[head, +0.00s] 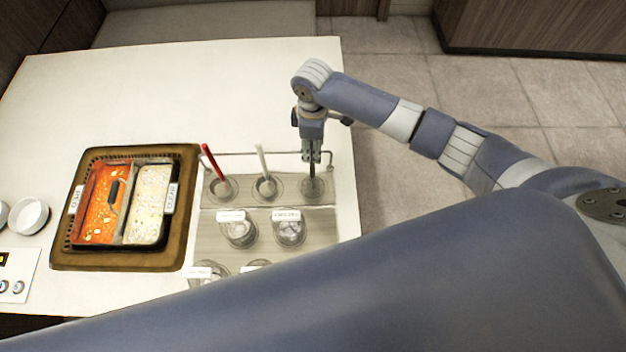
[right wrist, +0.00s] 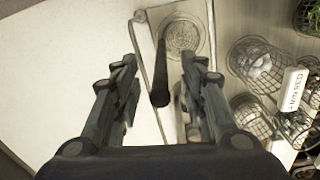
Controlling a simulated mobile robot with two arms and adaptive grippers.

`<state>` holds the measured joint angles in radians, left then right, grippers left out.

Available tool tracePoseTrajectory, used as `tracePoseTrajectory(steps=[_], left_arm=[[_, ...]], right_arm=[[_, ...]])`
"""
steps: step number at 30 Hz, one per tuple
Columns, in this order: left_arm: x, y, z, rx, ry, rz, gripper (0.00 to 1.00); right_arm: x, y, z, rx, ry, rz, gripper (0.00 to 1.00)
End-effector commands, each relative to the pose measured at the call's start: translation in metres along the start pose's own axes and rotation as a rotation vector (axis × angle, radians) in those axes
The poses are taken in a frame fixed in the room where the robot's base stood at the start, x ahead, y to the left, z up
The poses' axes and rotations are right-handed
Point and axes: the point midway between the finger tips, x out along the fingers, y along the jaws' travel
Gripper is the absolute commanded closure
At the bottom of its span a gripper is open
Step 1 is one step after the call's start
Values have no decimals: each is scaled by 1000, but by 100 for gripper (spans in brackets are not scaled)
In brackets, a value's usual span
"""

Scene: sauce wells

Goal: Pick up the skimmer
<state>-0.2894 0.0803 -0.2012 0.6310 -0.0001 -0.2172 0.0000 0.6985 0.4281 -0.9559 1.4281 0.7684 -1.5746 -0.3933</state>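The skimmer with a dark handle (right wrist: 160,78) stands in the rightmost round well of the back row; its head seems to lie in that well (right wrist: 183,37). In the head view, my right gripper (head: 312,158) points down over this well and hides most of the handle. In the right wrist view, the two fingers of my right gripper (right wrist: 160,70) are apart, one on each side of the handle, with gaps visible. My left gripper is not in view.
A red handle (head: 212,161) and a pale handle (head: 262,160) rise from the neighbouring wells. Labelled mesh baskets (head: 239,232) stand in front. A thin rail (head: 275,153) runs behind the wells. A brown-framed tray (head: 118,262) lies left. The white counter (head: 170,90) behind is clear.

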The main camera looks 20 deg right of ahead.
Motion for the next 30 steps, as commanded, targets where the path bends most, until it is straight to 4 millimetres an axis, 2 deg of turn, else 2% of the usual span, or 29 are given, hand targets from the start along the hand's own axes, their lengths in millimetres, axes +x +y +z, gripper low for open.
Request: tracePoseTrajectory(steps=[6, 11, 23, 26, 30], left_arm=[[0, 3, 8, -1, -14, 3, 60], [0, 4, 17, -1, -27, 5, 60], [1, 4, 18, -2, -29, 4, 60], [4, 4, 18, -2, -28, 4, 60], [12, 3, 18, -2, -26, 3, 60]], right_arm=[[1, 0, 0, 0, 0, 1, 63], [1, 0, 0, 0, 0, 1, 100], [-1, 1, 0, 0, 1, 1, 100], [-10, 2, 0, 0, 3, 3, 100], [-36, 2, -1, 0, 5, 5, 100]])
